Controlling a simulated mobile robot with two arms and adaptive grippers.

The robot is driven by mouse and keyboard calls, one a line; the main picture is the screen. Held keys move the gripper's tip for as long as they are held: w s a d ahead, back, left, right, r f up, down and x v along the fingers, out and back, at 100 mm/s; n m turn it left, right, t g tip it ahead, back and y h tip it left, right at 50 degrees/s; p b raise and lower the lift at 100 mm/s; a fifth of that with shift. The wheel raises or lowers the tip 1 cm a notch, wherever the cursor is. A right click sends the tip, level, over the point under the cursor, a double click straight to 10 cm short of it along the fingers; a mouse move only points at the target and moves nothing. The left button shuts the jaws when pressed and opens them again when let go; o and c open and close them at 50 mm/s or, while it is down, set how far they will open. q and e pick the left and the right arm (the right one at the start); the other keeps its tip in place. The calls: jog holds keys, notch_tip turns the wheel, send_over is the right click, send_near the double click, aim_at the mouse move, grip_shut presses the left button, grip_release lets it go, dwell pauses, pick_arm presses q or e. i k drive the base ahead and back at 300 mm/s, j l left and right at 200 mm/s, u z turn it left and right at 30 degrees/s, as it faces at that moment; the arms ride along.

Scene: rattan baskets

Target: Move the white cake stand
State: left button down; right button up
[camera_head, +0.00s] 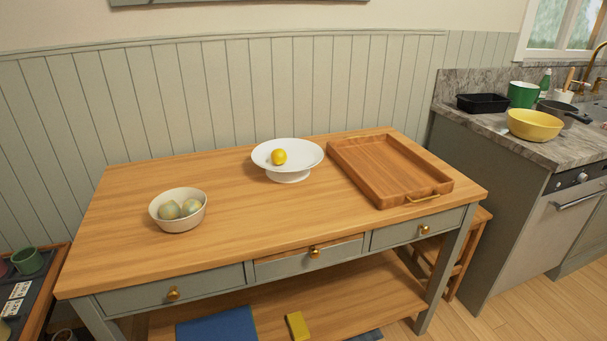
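The white cake stand (303,156) stands upright on the wooden table (240,240), near the middle of its back half. It has a wide shallow top on a short foot. A yellow lemon-like fruit (279,157) sits on it, left of centre. Neither of my grippers shows in the head view.
A wooden tray (385,167) with metal handles lies close to the right of the stand. A cream bowl (178,223) with greenish round fruit stands at the left. The table front between them is clear. A counter (560,145) with a yellow bowl (535,125) stands right.

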aim_at(302, 154)
jog(key=i+l, duration=0.2)
jog(key=l, duration=0.15)
jog(key=i+l, duration=0.15)
jog(key=l, duration=0.15)
jog(key=i+l, duration=0.2)
jog(key=l, duration=0.15)
jog(key=u, duration=0.05)
